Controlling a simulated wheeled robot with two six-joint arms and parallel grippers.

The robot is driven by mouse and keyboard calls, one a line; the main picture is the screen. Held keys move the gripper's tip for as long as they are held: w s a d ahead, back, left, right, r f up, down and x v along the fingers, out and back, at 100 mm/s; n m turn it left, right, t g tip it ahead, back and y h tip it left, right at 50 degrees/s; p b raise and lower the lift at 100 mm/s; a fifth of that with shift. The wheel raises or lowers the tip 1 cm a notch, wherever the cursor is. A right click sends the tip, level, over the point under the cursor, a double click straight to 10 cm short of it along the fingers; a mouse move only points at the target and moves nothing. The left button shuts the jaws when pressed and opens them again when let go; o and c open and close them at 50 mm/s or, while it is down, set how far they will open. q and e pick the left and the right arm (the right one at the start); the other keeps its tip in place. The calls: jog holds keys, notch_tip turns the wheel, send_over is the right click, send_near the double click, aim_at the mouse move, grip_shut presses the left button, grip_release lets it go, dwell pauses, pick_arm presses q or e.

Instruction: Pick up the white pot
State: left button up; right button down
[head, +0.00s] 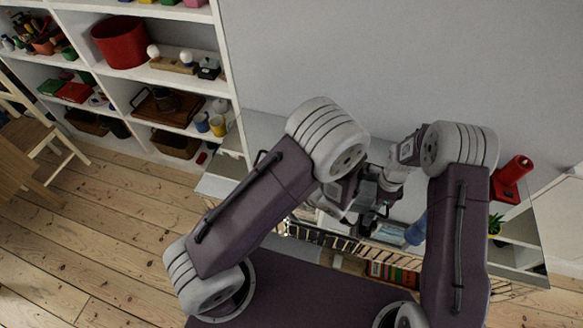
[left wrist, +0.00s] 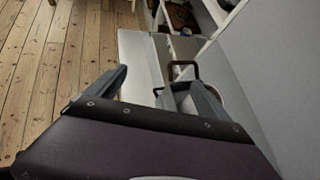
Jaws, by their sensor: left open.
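I cannot make out the white pot clearly in the head view, where my arms cover the middle of the low unit. In the left wrist view, a dark squared loop like a handle (left wrist: 184,66) stands beside the far finger; what it belongs to is mostly hidden. My left gripper (left wrist: 155,95) is open, its two grey fingers spread above the pale top of the unit. My right gripper (head: 372,212) is near the left one above the unit in the head view. It is dark and small there, and I cannot tell how far its jaws are apart.
A grey-topped low unit (head: 221,187) stands along the wall. A blue object (head: 416,231) is near my right arm. White shelves (head: 223,62) and a wooden chair (head: 30,140) are left.

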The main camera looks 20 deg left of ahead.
pick_arm(q)
jog(key=w+d+f+m+t+h, duration=0.1)
jog(key=w+d+f+m+t, duration=0.1)
jog(key=w+d+m+t, duration=0.45)
jog(key=shift+g, duration=0.45)
jog(key=x, duration=0.5)
jog(key=shift+w+f, duration=0.1)
jog(key=shift+f, duration=0.15)
jog(key=shift+h, duration=0.3)
jog(key=x, duration=0.5)
jog(key=shift+a+f, duration=0.1)
jog(key=shift+a, duration=0.2)
jog(key=c, duration=1.8)
notch_tip(320, 180, up, 10)
jog(key=shift+r, duration=0.1)
pick_arm(e)
jog(key=c, duration=1.6)
grip_release()
notch_tip(320, 180, up, 12)
